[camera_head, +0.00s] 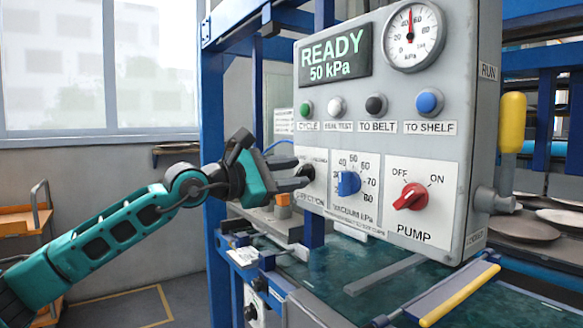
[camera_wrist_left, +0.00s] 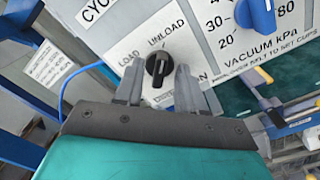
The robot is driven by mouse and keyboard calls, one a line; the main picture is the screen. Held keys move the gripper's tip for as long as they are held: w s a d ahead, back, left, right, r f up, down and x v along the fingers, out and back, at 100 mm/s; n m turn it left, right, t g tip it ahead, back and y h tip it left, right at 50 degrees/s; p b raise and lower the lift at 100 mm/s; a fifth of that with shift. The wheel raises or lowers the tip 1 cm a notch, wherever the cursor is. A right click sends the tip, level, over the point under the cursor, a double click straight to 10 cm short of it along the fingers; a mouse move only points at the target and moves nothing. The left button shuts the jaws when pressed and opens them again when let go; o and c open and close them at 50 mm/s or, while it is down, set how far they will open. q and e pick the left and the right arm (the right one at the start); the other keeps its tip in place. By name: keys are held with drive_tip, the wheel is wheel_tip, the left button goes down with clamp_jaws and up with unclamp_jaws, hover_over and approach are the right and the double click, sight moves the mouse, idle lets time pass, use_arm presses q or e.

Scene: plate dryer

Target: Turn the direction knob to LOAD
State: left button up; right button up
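The black direction knob (camera_wrist_left: 157,68) is on a white plate at the lower left of the control panel. In the left wrist view LOAD is printed to its left and UNLOAD above it. Its narrow grip stands nearly upright in that view, with its upper end toward UNLOAD rather than LOAD. My left gripper (camera_wrist_left: 158,88) is open, with one finger on each side of the knob; I cannot tell whether either touches it. In the head view my left gripper (camera_head: 293,178) is at the panel's left edge and hides part of the knob and its labels. My right gripper is not in view.
The blue vacuum knob (camera_head: 349,183) and red pump knob (camera_head: 411,197) sit to the right on the same grey panel (camera_head: 465,110). A row of buttons and a READY display (camera_head: 335,55) are above. A yellow-handled lever (camera_head: 512,122) is on the panel's right side.

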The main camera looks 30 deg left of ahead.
use_arm(q)
drive_tip(key=shift+w+d, duration=0.1)
drive_tip(key=shift+w, duration=0.05)
drive_tip(key=shift+c, duration=0.3)
clamp_jaws()
